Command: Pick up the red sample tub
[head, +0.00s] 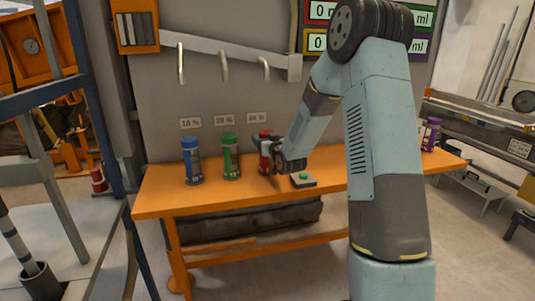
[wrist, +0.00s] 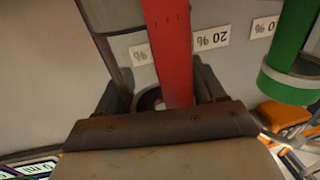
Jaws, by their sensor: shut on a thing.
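The red sample tub (head: 264,148) stands on the orange bench, third in the row from the left, under the 30 % label. My gripper (head: 276,157) reaches it from the right and is shut on it. My gripper hides part of the tub's right side. In the wrist view the red tub (wrist: 171,50) fills the space between the two fingers (wrist: 165,95). I cannot tell whether the tub's base is clear of the bench top.
On the orange bench (head: 158,204), a green tub (head: 230,158) and a blue tub (head: 192,163) stand left of the red one. A purple tub (head: 432,133) stands at the far right.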

